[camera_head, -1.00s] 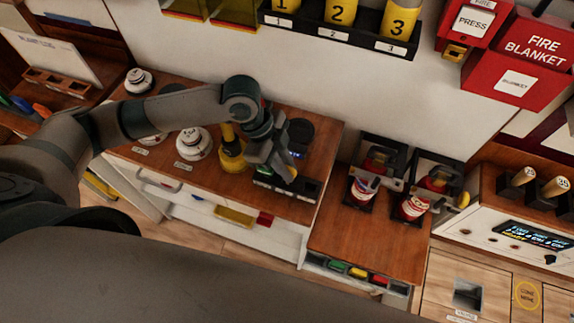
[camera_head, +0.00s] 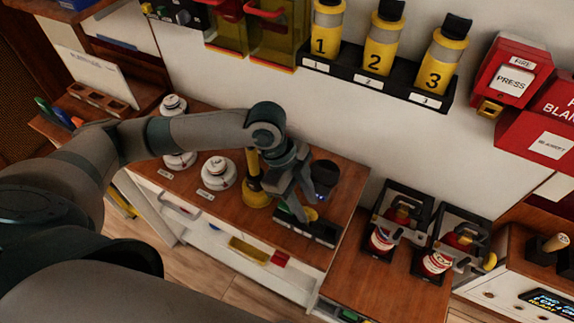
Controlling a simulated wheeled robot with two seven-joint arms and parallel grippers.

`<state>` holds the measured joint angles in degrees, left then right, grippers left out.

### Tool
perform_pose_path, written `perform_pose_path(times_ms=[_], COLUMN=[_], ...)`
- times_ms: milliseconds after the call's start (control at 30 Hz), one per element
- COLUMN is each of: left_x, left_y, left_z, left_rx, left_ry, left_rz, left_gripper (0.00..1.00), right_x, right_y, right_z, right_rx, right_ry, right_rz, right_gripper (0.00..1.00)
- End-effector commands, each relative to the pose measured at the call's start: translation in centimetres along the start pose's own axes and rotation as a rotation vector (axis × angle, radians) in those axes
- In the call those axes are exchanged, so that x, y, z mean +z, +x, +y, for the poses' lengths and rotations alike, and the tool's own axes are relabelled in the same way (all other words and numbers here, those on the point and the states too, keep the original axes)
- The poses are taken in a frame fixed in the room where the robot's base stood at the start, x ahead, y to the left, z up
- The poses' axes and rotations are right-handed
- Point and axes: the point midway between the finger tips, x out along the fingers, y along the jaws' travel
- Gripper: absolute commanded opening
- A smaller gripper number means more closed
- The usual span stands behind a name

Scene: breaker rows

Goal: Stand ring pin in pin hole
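My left gripper (camera_head: 297,209) points down over a low black block (camera_head: 321,235) on the wooden counter. A small yellow-green piece (camera_head: 311,214) shows beside its fingertips; I cannot tell whether it is the ring pin or whether the fingers hold it. The gap between the fingers is too small to judge. The pin hole cannot be made out; the gripper covers part of the block. A yellow post on a round base (camera_head: 257,195) stands just left of the gripper. My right gripper is not in view.
A dark round cup-like thing (camera_head: 325,173) stands behind the gripper. White round knobs (camera_head: 217,173) stand to the left. Black racks with red-and-white items (camera_head: 437,262) stand on the lower counter at right. Numbered yellow bottles (camera_head: 381,50) hang on the wall.

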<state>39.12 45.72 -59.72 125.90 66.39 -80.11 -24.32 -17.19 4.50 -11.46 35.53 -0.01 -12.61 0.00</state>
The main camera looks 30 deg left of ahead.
Motion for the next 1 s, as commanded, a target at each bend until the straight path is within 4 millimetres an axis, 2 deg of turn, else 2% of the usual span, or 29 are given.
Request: perform_pose_path(times_ms=[600,800,1000], left_x=[0.1,0.1,0.0], left_y=[-11.7,-13.8,-14.4], left_z=[-0.1,-0.1,0.0], left_rx=[-0.005,-0.002,0.000], left_ry=[0.002,0.000,0.000], left_rz=[-0.002,0.000,-0.001], left_gripper=[0.35,0.35,0.35], right_x=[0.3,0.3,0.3], right_y=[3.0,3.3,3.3], right_z=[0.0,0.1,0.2], right_rx=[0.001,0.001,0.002], right_ry=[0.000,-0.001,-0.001], right_rz=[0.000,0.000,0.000], right_gripper=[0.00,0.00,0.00])
